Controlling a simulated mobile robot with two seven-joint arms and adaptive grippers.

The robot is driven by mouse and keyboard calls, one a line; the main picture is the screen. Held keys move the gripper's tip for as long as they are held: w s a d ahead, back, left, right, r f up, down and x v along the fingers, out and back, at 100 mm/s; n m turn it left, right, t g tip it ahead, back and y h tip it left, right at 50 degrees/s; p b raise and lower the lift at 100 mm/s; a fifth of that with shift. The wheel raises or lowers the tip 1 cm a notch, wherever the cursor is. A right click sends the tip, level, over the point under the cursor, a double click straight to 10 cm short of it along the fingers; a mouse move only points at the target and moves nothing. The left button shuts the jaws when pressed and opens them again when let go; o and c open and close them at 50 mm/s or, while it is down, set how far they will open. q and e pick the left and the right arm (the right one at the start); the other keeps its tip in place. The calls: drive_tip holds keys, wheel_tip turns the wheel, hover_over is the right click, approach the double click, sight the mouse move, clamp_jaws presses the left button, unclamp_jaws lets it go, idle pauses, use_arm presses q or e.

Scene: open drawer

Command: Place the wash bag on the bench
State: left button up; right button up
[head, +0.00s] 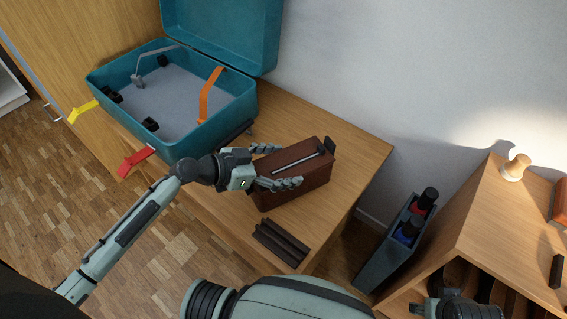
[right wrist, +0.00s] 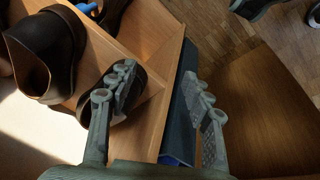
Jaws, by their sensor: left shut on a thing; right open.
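The wash bag (head: 292,190) is a dark reddish-brown box with a light zip along its top and a dark tab at its right end. My left gripper (head: 286,166) is shut on it, with fingers along its near and far sides. The bag is over the right part of the wooden bench (head: 362,150); I cannot tell whether its underside touches the top. My right gripper (right wrist: 160,82) is open and empty in the right wrist view, above a wooden rack (right wrist: 148,120).
An open teal suitcase (head: 185,143) with coloured straps stands on the bench's left. A dark ribbed object (head: 281,243) lies at the front edge. A narrow bin (head: 385,255) with bottles stands beside a wooden cabinet (head: 480,225). Dark shoes (right wrist: 45,50) show in the right wrist view.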

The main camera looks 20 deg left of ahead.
use_arm(q)
drive_tip(key=o, duration=1.8)
use_arm(e)
drive_tip(key=shift+r, duration=0.25)
use_arm(q)
drive_tip(key=shift+o, duration=0.2)
drive_tip(key=shift+r, duration=0.1)
use_arm(e)
drive_tip(key=shift+r, duration=0.1)
use_arm(q)
drive_tip(key=shift+s+a, duration=0.2)
drive_tip(key=v, duration=1.1)
drive_tip(key=shift+r+b, duration=0.2)
drive_tip(key=shift+b, duration=0.25)
use_arm(e)
wheel_tip(320, 180, up, 2)
drive_tip(key=shift+d+r, duration=0.1)
use_arm(q)
drive_tip(key=shift+s+a, duration=0.1)
